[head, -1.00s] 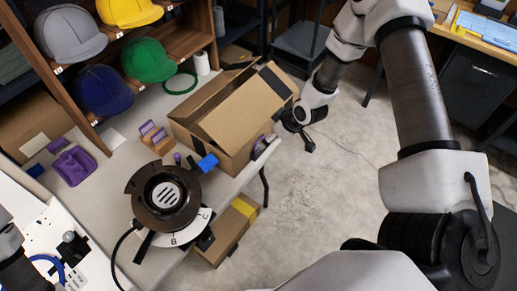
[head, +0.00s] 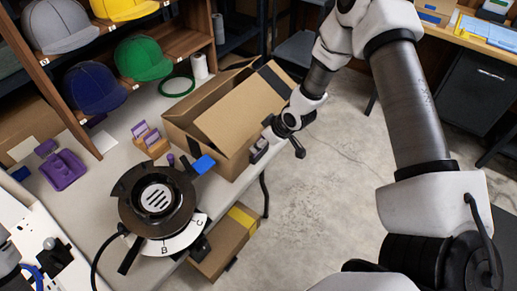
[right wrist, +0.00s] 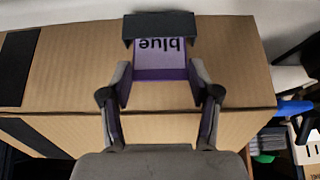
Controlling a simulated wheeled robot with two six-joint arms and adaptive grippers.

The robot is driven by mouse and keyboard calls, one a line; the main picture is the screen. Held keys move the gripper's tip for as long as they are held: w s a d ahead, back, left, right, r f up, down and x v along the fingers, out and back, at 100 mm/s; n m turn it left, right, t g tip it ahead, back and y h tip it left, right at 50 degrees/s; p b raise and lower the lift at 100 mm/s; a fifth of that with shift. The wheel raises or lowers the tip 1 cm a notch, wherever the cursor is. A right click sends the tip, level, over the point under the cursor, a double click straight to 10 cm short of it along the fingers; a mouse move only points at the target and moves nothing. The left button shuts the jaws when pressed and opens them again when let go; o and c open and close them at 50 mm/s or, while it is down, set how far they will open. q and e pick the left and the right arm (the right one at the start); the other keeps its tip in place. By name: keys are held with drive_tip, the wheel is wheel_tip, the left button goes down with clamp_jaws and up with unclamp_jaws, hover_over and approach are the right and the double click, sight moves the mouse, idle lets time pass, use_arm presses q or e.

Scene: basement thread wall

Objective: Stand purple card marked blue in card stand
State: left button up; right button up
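The purple card marked "blue" (right wrist: 160,58) is between the fingers of my right gripper (right wrist: 160,82) in the right wrist view. Its word reads upside down, and a black edge lies across its far side. The fingers meet its two sides. In the head view my right gripper (head: 259,150) is beside the front right of the cardboard box, near the table edge; the card is hard to make out there. A small wooden stand (head: 155,149) with purple cards upright in it is on the table, left of the box. My left gripper is not clearly in view.
The open cardboard box (head: 240,112) stands between my right gripper and the wooden stand. A dark round dial (head: 158,198) with lettered plate and a blue block (head: 203,163) are in front. A purple holder (head: 63,170) lies left. Shelves with caps stand behind.

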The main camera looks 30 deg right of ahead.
drive_tip(key=shift+r+p, duration=2.65)
drive_tip(key=shift+r, duration=0.4)
drive_tip(key=shift+f, duration=0.1)
drive_tip(key=shift+s, duration=0.1)
